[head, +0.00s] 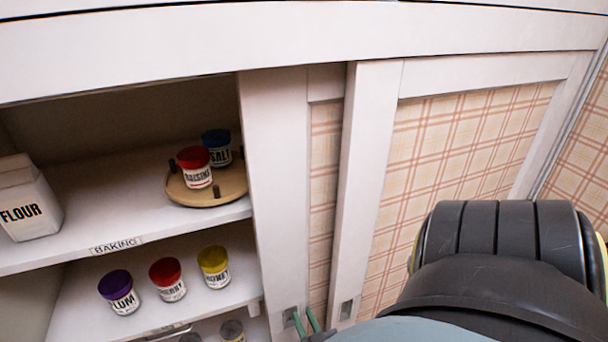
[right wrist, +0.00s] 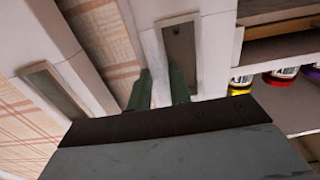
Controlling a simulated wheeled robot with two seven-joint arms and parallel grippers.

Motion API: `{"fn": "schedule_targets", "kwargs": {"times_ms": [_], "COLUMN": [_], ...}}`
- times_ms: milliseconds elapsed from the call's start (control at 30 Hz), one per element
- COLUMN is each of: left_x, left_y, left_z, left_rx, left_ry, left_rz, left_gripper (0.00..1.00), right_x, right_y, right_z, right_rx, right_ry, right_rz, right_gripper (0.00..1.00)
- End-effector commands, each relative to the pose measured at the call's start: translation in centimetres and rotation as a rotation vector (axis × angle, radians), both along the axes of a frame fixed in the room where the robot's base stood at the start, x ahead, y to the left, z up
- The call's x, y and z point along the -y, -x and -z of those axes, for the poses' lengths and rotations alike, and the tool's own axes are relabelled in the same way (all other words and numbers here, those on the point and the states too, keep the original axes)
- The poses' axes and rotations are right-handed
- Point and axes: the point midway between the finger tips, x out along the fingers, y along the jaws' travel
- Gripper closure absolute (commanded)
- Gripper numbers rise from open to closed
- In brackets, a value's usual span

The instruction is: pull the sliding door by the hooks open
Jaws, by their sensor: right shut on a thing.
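Two sliding doors with pink plaid panels close the right part of a white cabinet. The left door (head: 275,180) has a recessed metal pull (head: 289,317) low on its frame. The right door (head: 365,190) stands in front, with a similar pull (head: 346,309). My right gripper (head: 307,321) shows green fingertips beside the left door's pull. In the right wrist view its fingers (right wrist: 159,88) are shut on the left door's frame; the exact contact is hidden. The left door's pull (right wrist: 180,45) also shows there. I see no hooks. My left gripper is out of view.
Left of the doors the cabinet is open. Its upper shelf holds a flour package (head: 27,205) and a round wooden tray (head: 232,186) with two jars. Three jars, one purple-lidded (head: 118,291), stand on the shelf below. My right arm covers the lower right.

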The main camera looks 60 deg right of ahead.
Motion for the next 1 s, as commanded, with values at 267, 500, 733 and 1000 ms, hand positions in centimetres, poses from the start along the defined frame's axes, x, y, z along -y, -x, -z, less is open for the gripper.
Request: {"fn": "schedule_targets", "kwargs": {"times_ms": [267,500,733,1000], "left_x": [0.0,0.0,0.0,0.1], "left_y": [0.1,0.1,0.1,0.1], "left_z": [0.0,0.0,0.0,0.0], "left_rx": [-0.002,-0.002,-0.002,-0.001], "left_ry": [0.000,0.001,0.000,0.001], "left_rz": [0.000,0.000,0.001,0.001], "left_gripper": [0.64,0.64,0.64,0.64], "right_x": [0.1,0.1,-0.2,-3.0], "right_y": [0.2,0.1,0.4,4.4], "right_z": [0.2,0.1,0.0,0.1], "right_rx": [-0.006,-0.002,-0.002,-0.006], "right_ry": [-0.002,0.000,0.000,-0.004], "right_rz": [0.003,0.002,0.002,0.003], "right_gripper": [0.74,0.58,0.58,0.58]}}
